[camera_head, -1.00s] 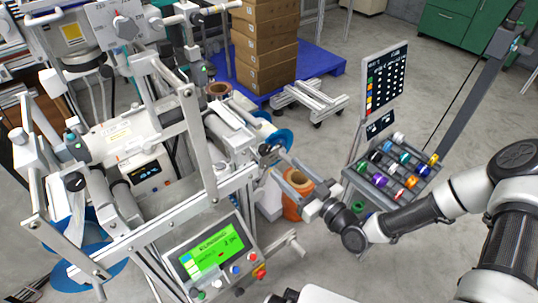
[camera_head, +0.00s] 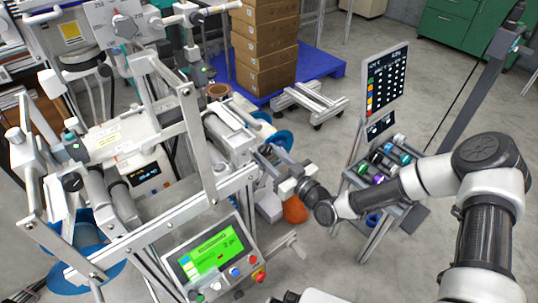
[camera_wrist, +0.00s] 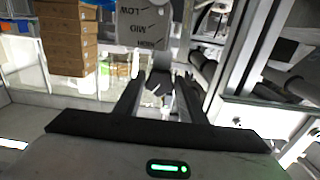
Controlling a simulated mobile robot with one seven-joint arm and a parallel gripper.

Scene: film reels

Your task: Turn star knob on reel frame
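The dark star knob (camera_wrist: 158,84) shows in the wrist view, in front of a light plate (camera_wrist: 145,22) marked LOW and MID. My gripper (camera_wrist: 160,88) points at it, with one finger on each side of the knob. The fingers are apart, and I see no clear contact with the knob. In the head view my gripper (camera_head: 264,154) is at the right side of the white reel frame (camera_head: 205,150). There the fingers and the frame hide most of the knob.
A control box with a green screen (camera_head: 208,251) is below the frame. A rack of coloured spools (camera_head: 385,160) with a chart board (camera_head: 384,85) stands right, partly behind my arm. An orange reel (camera_head: 295,210) is under my gripper. Cardboard boxes (camera_head: 265,45) stand behind.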

